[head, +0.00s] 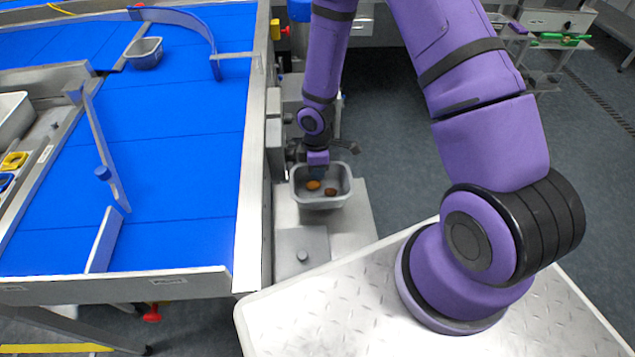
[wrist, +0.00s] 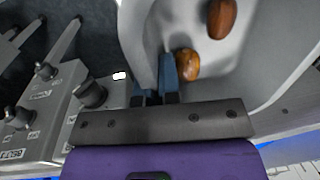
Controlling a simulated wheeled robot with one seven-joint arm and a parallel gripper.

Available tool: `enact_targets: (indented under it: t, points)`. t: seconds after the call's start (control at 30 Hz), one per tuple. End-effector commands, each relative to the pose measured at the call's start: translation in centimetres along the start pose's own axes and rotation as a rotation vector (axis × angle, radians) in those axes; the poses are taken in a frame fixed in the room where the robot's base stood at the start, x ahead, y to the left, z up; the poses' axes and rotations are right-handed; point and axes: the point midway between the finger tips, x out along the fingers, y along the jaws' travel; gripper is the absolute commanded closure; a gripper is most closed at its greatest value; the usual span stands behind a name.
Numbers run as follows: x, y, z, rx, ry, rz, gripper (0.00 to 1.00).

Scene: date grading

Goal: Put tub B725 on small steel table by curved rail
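A grey tub (head: 322,202) with two brown dates in it is at the belt's right side, over a small steel table (head: 350,222). I cannot tell whether its base touches the top. No B725 label is readable. My gripper (head: 317,172) is at the tub's far wall. In the wrist view the blue fingers (wrist: 158,88) straddle the tub wall (wrist: 147,40) closely, one inside and one outside, and look shut on it. A second grey tub (head: 145,55) sits on the blue belt beside the curved rail (head: 195,25).
The blue belt (head: 180,160) fills the left, with a straight guide (head: 100,150) across it. A control box with black knobs (wrist: 90,93) is close to my gripper. A steel plate with a knob (head: 301,256) lies in front of the tub. Open floor (head: 400,150) is on the right.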

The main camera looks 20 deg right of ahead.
Motion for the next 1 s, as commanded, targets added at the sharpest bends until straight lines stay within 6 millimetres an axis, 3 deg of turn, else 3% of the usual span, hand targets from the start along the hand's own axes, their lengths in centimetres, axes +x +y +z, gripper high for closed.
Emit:
enact_targets:
  t: [0.4, 0.8, 0.9, 0.93, 1.0]
  points:
    - [4.1, 0.5, 0.0, 0.001, -0.001, 0.0, 1.0]
    - [4.5, 0.6, 0.0, 0.002, 0.0, 0.001, 1.0]
    - [4.5, 0.6, 0.0, 0.002, 0.001, 0.001, 0.75]
    - [4.5, 0.6, 0.0, 0.002, 0.001, 0.001, 0.71]
    - [4.5, 0.6, 0.0, 0.002, 0.001, 0.001, 0.71]
